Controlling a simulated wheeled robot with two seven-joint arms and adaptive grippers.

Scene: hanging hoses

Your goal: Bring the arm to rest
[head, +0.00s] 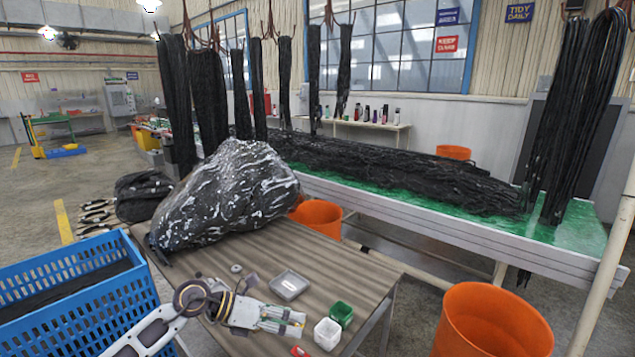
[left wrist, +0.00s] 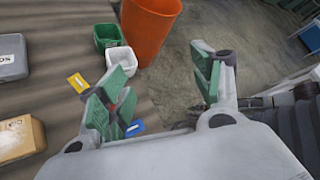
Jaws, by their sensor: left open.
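My left gripper (head: 290,322) hangs above the front of the brown striped table (head: 345,262), with its arm coming in from the lower left. In the left wrist view the left gripper (left wrist: 160,92) has its green-padded fingers spread wide with nothing between them; grey floor shows through the gap. A white cup (head: 327,334) and a green cup (head: 341,314) stand on the table just right of the gripper. They also show beyond the left finger in the left wrist view. My right gripper is in neither view.
A large black-and-white wrapped bundle (head: 230,195) covers the table's back. A grey tin (head: 289,284) lies nearer. An orange bin (head: 490,322) stands right, a blue crate (head: 75,285) left. Black hoses (head: 400,170) lie on the green bench; others hang above. A cardboard box (left wrist: 20,138) shows in the left wrist view.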

